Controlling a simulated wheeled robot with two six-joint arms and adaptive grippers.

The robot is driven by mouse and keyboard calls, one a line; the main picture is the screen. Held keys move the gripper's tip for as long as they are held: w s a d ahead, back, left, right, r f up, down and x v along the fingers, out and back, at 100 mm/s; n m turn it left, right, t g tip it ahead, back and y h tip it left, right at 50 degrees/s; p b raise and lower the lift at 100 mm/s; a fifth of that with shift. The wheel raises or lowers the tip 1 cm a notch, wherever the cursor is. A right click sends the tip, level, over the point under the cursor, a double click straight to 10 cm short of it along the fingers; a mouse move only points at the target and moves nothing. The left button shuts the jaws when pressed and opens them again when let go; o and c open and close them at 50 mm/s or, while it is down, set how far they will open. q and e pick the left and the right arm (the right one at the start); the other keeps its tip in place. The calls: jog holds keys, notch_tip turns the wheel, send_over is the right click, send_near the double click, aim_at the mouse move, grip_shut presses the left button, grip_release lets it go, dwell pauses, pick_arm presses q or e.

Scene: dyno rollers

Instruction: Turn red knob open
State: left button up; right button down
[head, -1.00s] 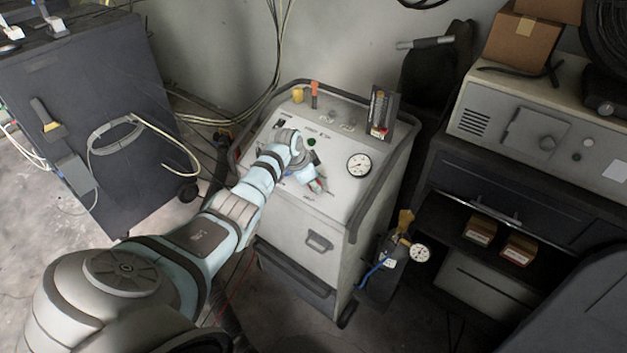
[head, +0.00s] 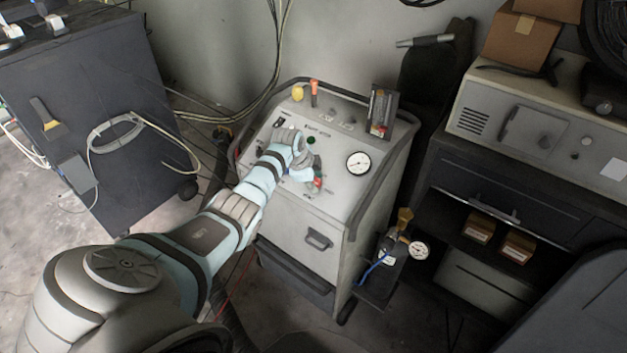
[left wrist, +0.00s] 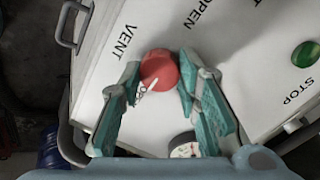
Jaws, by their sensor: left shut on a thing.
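The red knob (left wrist: 160,70) sits on the white sloped panel, below the printed words VENT and OPEN in the left wrist view. A white pointer mark shows on it. My left gripper (left wrist: 162,72) has its two teal fingers on either side of the knob and is shut on it. In the head view the left gripper (head: 312,178) is at the front of the grey console's panel (head: 335,198), and a bit of red shows beside its fingers. My right gripper is not in view.
A green button (left wrist: 305,53) marked STOP sits to the right of the knob. A dial gauge (head: 358,163) is on the panel's right, with a flow meter (head: 381,110) behind it. A dark cabinet (head: 85,100) stands at the left, a workbench (head: 480,170) at the right.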

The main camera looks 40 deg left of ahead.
pick_arm(q)
jog(key=o, duration=1.1)
jog(key=shift+o, duration=0.2)
jog(key=v, duration=1.2)
